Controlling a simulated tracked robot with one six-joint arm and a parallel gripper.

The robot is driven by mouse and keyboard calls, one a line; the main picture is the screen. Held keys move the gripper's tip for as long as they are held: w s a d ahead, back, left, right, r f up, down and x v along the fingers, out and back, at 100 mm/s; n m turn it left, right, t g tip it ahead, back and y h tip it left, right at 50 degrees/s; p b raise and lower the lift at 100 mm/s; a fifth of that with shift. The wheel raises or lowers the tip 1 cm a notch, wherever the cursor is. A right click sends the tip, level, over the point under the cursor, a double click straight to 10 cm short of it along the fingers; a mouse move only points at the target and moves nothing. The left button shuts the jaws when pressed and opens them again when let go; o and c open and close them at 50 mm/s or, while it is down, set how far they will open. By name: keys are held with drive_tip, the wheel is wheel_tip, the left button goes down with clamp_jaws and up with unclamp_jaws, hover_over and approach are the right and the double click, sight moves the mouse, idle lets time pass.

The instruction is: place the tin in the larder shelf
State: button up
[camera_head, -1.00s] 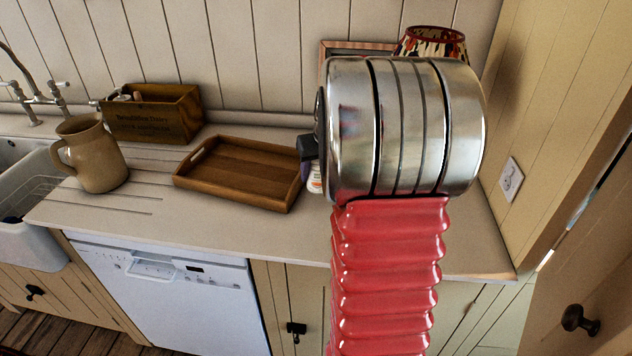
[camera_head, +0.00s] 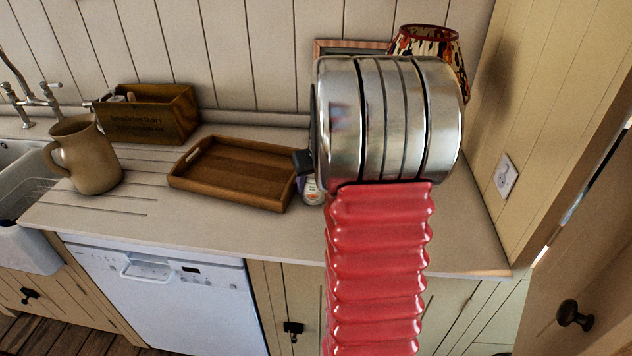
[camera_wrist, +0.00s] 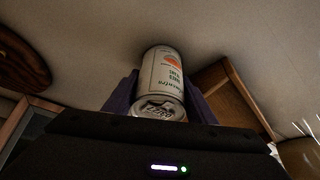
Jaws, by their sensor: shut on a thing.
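The tin is a white can with orange and dark print (camera_wrist: 163,70), in the middle of the wrist view. My gripper (camera_wrist: 162,88) is shut on it, with a purple finger on each side. In the head view a small part of the tin (camera_head: 314,194) shows below my dark gripper (camera_head: 304,162), just right of the wooden tray. The rest is hidden behind my arm. I cannot tell whether the tin touches the worktop. I cannot make out the larder shelf in either view.
The wooden tray (camera_head: 228,172) lies on the worktop, with a jug (camera_head: 88,158) and a wooden box (camera_head: 150,115) to its left. A patterned lampshade (camera_head: 428,42) and a frame (camera_head: 340,47) stand behind my arm. A door with a dark knob (camera_head: 575,314) is at right.

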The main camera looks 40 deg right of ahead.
drive_tip(key=o, duration=1.4)
drive_tip(key=shift+f, duration=0.1)
drive_tip(key=v, duration=1.2)
